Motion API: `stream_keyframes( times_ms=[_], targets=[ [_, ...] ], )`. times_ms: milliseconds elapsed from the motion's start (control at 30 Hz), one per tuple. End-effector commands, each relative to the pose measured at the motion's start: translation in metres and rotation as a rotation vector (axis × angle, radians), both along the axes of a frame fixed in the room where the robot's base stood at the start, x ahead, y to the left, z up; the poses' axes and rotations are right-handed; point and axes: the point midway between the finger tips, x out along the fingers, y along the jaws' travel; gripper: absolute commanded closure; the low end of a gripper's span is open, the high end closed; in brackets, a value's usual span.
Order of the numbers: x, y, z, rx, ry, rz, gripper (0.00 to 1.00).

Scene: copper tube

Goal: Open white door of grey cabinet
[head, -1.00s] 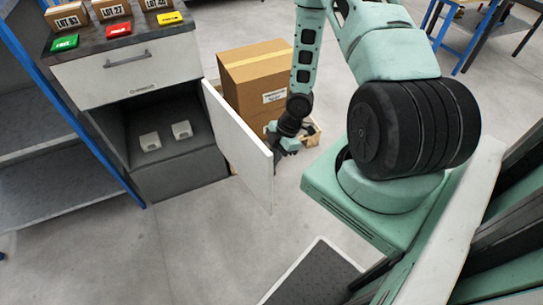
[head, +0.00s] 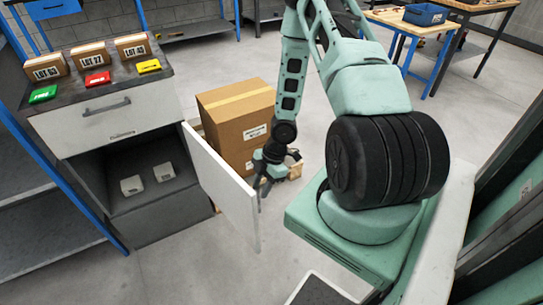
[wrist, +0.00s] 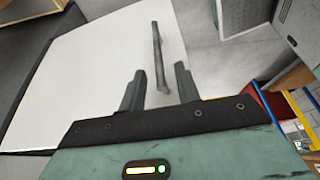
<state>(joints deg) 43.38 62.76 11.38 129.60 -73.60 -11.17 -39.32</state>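The grey cabinet (head: 165,215) stands at the left in the head view. Its white door (head: 222,185) is swung well out, and the lower compartment is exposed. The wrist view shows the door's outer face (wrist: 95,75) with a dark bar handle (wrist: 157,50). My gripper (head: 263,188) is at the door's outer side, near its free edge, partly hidden by the door in the head view. In the wrist view my gripper (wrist: 160,68) has its fingers apart, one on either side of the handle's near end in the picture. Contact with the handle cannot be told.
A cardboard box (head: 236,120) stands on the floor behind the door, close to my arm. A closed white drawer (head: 105,118) is above the open compartment, which holds two small white items (head: 132,185). A blue-framed shelf (head: 45,215) is at the left. Floor before the cabinet is clear.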

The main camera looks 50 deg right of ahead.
Motion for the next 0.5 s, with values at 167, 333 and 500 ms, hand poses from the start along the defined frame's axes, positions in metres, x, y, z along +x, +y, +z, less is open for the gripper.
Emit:
stream_keyframes(
  times_ms=[167, 333, 500],
  targets=[
    [-0.004, -0.014, 0.041, 0.001, -0.001, -0.004, 0.67],
    [-0.007, -0.022, 0.062, -0.001, 0.002, -0.001, 0.67],
    [-0.008, -0.029, 0.079, 0.000, 0.000, -0.002, 0.67]
  ],
)
